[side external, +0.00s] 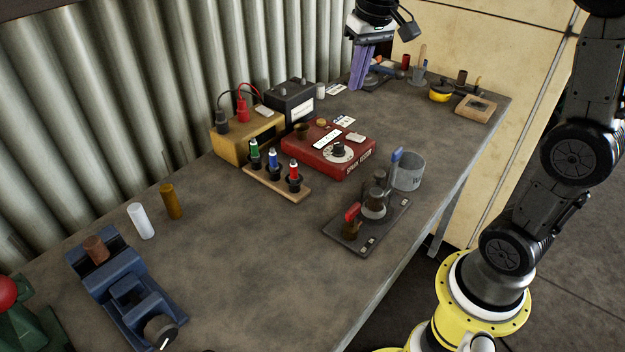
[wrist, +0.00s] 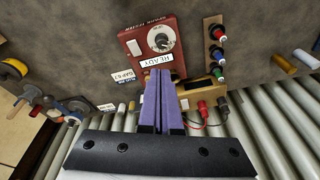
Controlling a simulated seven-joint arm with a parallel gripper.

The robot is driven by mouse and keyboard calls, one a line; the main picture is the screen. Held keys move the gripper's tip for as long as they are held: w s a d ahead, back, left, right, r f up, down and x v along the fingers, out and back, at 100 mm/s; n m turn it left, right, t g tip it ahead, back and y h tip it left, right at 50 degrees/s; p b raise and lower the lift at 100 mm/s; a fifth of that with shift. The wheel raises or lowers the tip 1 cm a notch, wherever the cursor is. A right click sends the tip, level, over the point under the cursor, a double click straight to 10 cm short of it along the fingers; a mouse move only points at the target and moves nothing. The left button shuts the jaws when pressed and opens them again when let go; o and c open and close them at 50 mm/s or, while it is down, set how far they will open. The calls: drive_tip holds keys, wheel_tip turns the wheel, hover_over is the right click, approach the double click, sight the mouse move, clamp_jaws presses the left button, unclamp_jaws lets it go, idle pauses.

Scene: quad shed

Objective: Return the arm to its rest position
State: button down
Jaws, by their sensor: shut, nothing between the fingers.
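My gripper (side external: 356,84) hangs over the far part of the bench in the side view, pointing down, with long purple fingers. In the wrist view the fingers (wrist: 160,76) lie side by side, shut, with nothing between them. They are above the bench top and overlap the red spark tester box (wrist: 134,42) in that view. The same red box (side external: 329,150) stands in the middle of the bench in the side view, apart from my gripper.
A yellow box (side external: 233,143) with clips and a dark battery (side external: 291,100) stand by the corrugated wall. A wooden rack (side external: 274,183) holds several coloured plugs. A grey tray (side external: 340,238), grey cup (side external: 410,171) and blue fixture (side external: 122,285) are nearer. The middle front is clear.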

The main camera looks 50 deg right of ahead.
drive_tip(key=s+a+r+n+t, duration=0.1)
drive_tip(key=s+a, duration=0.2)
drive_tip(key=s, duration=0.3)
drive_tip(key=s+a+r+n+t, duration=0.1)
drive_tip(key=s+a, duration=0.3)
drive_tip(key=s, duration=0.3)
drive_tip(key=s+a+f+n+t, duration=0.1)
drive_tip(key=s+f+n, duration=0.1)
drive_tip(key=s+f, duration=0.5)
drive_tip(key=shift+f+y, duration=0.25)
drive_tip(key=shift+y, duration=0.05)
